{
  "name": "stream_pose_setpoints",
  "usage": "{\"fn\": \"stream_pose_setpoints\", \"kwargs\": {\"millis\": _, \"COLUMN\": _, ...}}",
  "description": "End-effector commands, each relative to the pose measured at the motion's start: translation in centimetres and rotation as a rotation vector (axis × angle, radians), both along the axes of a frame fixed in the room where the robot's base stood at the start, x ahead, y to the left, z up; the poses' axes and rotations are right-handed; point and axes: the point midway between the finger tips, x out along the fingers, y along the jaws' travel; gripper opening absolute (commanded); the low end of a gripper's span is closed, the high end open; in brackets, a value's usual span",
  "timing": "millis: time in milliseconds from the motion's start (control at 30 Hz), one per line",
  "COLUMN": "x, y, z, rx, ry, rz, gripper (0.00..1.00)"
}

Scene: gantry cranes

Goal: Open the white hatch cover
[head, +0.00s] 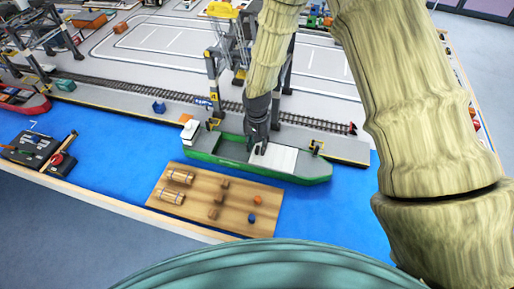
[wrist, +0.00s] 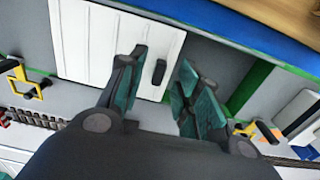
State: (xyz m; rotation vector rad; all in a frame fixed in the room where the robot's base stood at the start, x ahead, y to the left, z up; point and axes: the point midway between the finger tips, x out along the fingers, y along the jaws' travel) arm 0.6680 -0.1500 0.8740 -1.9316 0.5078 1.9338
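The white hatch cover (head: 280,158) lies on the deck of the green ship (head: 305,175). In the wrist view the white hatch cover (wrist: 105,45) is a ribbed panel with a dark upright handle (wrist: 158,72) near its right edge. My gripper (wrist: 164,64) is open. Beside the cover is a grey recessed hold (wrist: 215,62).
A wooden raft (head: 195,206) with crates and small coloured pieces floats in front of the ship. The quay (head: 340,150) with cranes and rails lies behind it. In the wrist view a yellow bracket (wrist: 28,80) stands on the quay side.

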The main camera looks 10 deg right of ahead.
Motion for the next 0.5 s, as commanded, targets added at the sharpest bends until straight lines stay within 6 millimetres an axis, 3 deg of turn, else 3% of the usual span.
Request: {"fn": "stream_pose_setpoints", "kwargs": {"millis": 500, "x": 0.0, "y": -0.1, "z": 7.9, "rx": 0.001, "ry": -0.002, "rz": 0.001, "gripper": 0.34}}
